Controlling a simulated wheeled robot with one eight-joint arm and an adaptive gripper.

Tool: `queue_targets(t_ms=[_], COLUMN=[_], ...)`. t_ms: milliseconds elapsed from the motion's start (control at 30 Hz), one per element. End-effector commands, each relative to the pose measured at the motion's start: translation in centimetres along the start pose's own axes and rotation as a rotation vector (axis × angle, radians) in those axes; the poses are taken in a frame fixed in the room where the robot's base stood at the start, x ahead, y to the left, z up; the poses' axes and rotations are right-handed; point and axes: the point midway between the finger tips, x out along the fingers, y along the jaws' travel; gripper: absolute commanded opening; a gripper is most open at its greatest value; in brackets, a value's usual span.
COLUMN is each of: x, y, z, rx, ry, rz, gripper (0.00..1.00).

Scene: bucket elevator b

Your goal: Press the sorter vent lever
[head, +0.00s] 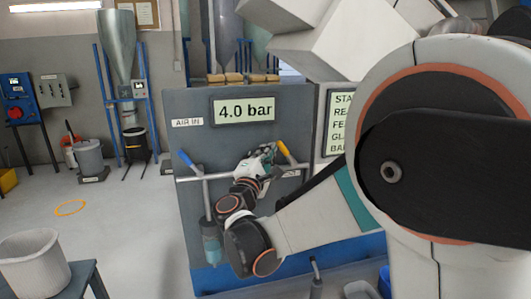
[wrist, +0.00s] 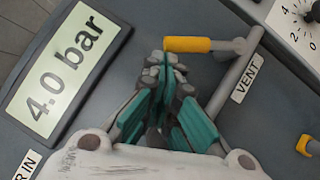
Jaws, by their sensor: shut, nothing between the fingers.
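The vent lever (wrist: 187,44) has a yellow handle and sits on a grey pipe beside a VENT label (wrist: 247,79). In the head view the yellow lever (head: 284,150) is tilted, at the right end of the panel's pipe. My gripper (wrist: 168,72) is shut and empty. Its fingertips are by the free left end of the yellow handle; I cannot tell whether they touch it. In the head view my gripper (head: 263,155) is in front of the panel, just left of the lever, and my arm hides part of the pipe.
A display (head: 243,110) reads 4.0 bar above the pipe. A blue-handled lever (head: 185,157) stands on the left by the AIR IN label (head: 187,122). Another yellow part (wrist: 312,146) shows at the wrist view's right edge. A grey bin (head: 34,262) is on a table at left.

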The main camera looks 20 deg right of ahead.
Motion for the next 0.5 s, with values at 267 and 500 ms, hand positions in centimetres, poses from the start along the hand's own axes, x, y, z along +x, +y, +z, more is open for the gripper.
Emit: queue_targets(t_ms=[267,500], x=[0.27,0.47], y=[0.42,0.65], z=[0.39,0.7], rx=[0.04,0.073], ry=[0.0,0.0], rz=[-0.027,-0.049], gripper=[0.0,0.0])
